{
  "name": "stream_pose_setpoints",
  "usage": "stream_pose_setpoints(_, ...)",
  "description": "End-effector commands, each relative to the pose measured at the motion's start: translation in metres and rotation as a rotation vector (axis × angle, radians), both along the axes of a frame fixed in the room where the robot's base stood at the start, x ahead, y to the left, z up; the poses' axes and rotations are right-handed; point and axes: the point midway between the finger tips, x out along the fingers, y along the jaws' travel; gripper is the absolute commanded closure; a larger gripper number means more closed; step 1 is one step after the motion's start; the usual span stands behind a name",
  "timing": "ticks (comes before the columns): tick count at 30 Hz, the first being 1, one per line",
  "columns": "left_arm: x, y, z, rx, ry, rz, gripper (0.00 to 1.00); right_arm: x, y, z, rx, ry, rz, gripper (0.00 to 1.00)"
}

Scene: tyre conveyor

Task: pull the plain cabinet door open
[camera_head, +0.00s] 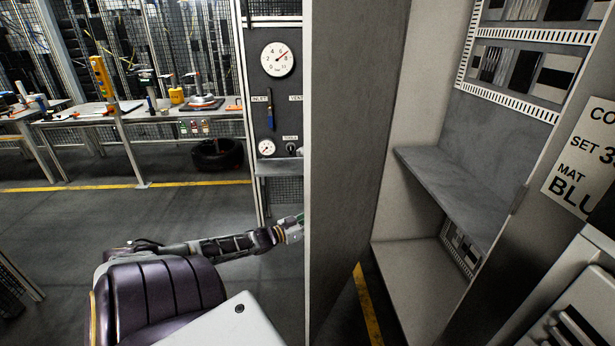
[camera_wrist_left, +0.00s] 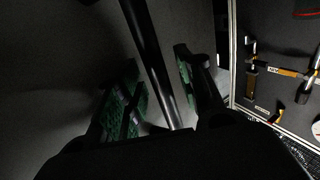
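The plain cabinet door (camera_head: 352,130) stands swung open in the head view, a tall grey panel whose inner face shows. Its handle, a dark bar (camera_wrist_left: 150,55), crosses the left wrist view and is hidden in the head view. My left gripper (camera_head: 292,228) is at the door's left edge, its fingertips partly hidden behind the door. In the left wrist view its green-padded fingers (camera_wrist_left: 160,95) stand apart on either side of the bar, with gaps showing. My right gripper is not in view.
The open cabinet shows a grey shelf (camera_head: 455,190) and slotted panels (camera_head: 530,65). A sign (camera_head: 585,160) hangs at the right. A gauge board (camera_head: 276,100) stands behind the door, workbenches (camera_head: 130,115) at the back left. The floor (camera_head: 100,220) at the left is largely clear.

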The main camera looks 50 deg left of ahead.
Motion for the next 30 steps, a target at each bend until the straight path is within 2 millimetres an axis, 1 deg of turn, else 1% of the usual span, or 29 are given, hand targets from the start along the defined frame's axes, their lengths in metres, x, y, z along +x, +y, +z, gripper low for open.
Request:
stream_pose_setpoints(5, -0.003, 0.000, 0.000, 0.000, 0.000, 0.000, 0.63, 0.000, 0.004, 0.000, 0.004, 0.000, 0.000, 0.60)
stream_pose_setpoints(11, -0.012, 0.001, -0.001, -0.001, 0.000, 0.000, 0.63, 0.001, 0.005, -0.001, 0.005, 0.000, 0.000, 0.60)
stream_pose_setpoints(30, -0.050, 0.006, -0.001, -0.001, 0.000, 0.000, 0.63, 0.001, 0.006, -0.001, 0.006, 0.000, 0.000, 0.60)
